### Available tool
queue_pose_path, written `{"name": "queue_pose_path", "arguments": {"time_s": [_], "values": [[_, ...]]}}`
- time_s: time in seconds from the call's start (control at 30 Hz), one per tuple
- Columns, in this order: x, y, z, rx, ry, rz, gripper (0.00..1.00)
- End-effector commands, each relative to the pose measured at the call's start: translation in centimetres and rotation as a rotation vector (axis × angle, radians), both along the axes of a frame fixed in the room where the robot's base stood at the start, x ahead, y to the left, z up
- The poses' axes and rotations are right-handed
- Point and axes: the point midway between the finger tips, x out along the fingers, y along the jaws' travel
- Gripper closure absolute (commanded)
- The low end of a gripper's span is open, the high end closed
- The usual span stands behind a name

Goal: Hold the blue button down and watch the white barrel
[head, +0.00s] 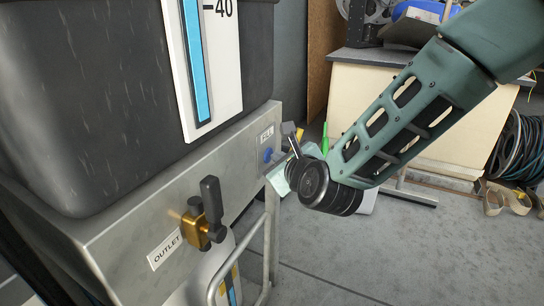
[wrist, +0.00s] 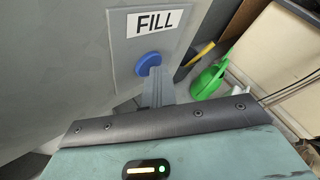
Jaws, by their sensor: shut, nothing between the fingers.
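The blue button (wrist: 148,62) is on a grey panel under a FILL label in the wrist view. In the head view the blue button (head: 268,155) shows at the right end of the tank's metal frame. My gripper (wrist: 157,75) is shut and empty, with its fingertips at the button's lower right edge in the picture. I cannot tell whether they touch it. A white barrel (head: 203,276) stands low beneath the outlet in the head view, partly hidden by the frame and cut off by the picture's bottom edge. A blue and yellow strip shows on it.
A dark tank (head: 100,110) with a blue level gauge (head: 195,60) sits above the metal frame. A brass outlet valve (head: 195,228) with a black handle sticks out in front. A green watering can (wrist: 208,80) stands right of the button.

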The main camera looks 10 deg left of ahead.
Motion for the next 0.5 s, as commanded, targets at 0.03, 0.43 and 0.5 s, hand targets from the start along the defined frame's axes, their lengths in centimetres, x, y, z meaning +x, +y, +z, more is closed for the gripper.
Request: {"name": "queue_pose_path", "arguments": {"time_s": [0.03,0.43,0.5], "values": [[0.0,0.1,0.0,0.001,-0.001,0.002,1.00],[-0.5,-1.3,0.0,0.001,-0.001,0.001,1.00],[-0.6,-1.6,0.0,0.000,-0.001,0.002,1.00]]}}
